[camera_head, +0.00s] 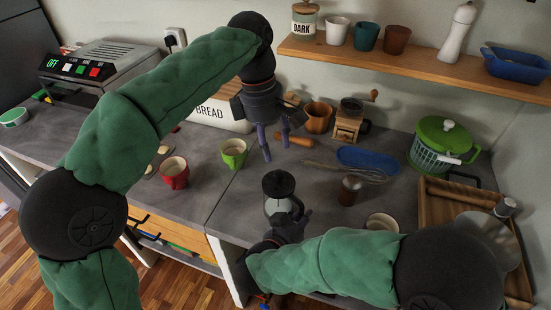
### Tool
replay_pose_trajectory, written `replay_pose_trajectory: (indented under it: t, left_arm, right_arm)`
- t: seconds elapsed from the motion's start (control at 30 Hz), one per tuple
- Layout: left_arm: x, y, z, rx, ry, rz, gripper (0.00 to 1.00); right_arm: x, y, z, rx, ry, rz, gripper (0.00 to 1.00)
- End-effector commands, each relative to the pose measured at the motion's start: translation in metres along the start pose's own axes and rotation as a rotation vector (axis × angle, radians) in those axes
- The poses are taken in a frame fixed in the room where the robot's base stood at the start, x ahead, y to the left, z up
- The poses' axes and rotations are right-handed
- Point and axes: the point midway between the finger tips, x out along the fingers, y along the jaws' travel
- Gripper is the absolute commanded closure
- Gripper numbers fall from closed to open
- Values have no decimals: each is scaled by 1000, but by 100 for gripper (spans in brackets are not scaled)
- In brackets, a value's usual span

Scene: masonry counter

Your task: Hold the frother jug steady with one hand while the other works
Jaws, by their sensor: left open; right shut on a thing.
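The frother jug (277,206), with a black lid and a pale body, stands near the counter's front edge. My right gripper (292,218) is shut on the jug at its lower right side, and its dark fingers hide part of the jug. My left gripper (275,148) is open and empty, fingers pointing down, above the counter behind the jug. It is apart from the jug.
A green cup (234,153) and a red cup (174,172) stand to the left. A brown jar (349,190), whisk (350,172) and blue dish (367,160) lie right of the jug. A wooden tray (432,215) is at far right. A shelf (420,65) overhangs the back.

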Motion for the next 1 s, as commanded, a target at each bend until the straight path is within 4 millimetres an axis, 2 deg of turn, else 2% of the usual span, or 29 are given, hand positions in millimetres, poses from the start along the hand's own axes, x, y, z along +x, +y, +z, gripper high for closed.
replay_pose_trajectory:
  t: [0.13,0.37,1.0]
  left_arm:
    - [2,1,14,47,108,-2,51]
    - [7,2,17,61,160,0,51]
    - [69,2,7,60,158,0,51]
  right_arm:
    - [0,0,-1,2,1,0,100]
    - [0,0,-1,2,1,0,100]
    - [0,0,-1,2,1,0,100]
